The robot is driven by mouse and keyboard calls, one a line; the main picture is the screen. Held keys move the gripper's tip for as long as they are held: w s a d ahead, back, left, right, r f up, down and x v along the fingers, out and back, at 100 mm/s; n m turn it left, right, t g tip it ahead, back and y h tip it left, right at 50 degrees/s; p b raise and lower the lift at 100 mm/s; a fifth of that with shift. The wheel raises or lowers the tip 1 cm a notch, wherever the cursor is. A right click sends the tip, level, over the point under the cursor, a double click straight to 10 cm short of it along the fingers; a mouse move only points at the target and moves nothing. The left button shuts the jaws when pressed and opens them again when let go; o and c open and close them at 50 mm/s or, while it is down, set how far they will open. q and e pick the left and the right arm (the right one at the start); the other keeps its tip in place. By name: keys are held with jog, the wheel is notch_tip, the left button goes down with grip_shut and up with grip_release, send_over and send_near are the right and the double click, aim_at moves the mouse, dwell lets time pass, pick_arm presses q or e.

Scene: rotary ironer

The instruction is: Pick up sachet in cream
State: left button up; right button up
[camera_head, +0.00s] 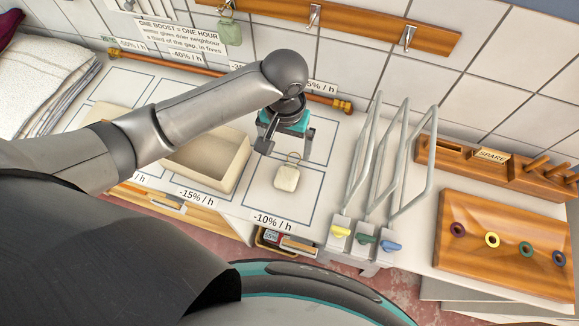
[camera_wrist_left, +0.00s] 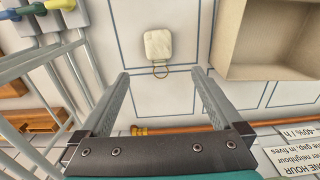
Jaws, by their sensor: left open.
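The cream sachet (camera_head: 287,178) is a small rounded square with a thin wire loop at its top. It lies in the outlined square marked -10% / h on the white counter. It also shows in the left wrist view (camera_wrist_left: 158,44), with its loop toward my fingers. My left gripper (camera_head: 290,150) is above the counter, just behind the sachet. In the left wrist view its two fingers (camera_wrist_left: 158,75) are spread wide, with nothing between them but the counter and the loop near their tips. My right gripper does not show.
An open cream box (camera_head: 210,160) stands left of the sachet. Upright metal racks (camera_head: 385,165) with coloured tabs stand close on the right. A wooden board (camera_head: 500,243) with coloured rings lies further right. A copper pipe (camera_head: 180,65) runs along the wall. A green sachet (camera_head: 230,32) hangs from a hook.

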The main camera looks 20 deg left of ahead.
pick_arm(q)
send_over(289, 171)
jog(key=s, duration=0.1)
jog(key=f, duration=0.7)
jog(key=shift+s+a+b, duration=0.1)
jog(key=shift+a+b, duration=0.1)
jog(key=shift+b, duration=0.2)
jog(key=shift+f, duration=0.8)
jog(key=shift+w+d+f+b, duration=0.1)
jog(key=shift+w+f+b, duration=0.1)
jog(key=shift+f, duration=0.6)
jog(key=shift+w+a+f+b, duration=0.1)
jog(key=shift+w+f+b, duration=0.05)
jog(key=shift+f, duration=0.7)
jog(key=shift+w+d+f+b, duration=0.1)
jog(key=shift+w+f+b, duration=0.1)
jog(key=shift+f, duration=0.6)
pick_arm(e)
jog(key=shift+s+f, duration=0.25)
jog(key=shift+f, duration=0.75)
pick_arm(q)
jog(key=c, duration=1.3)
jog(key=shift+r, duration=0.1)
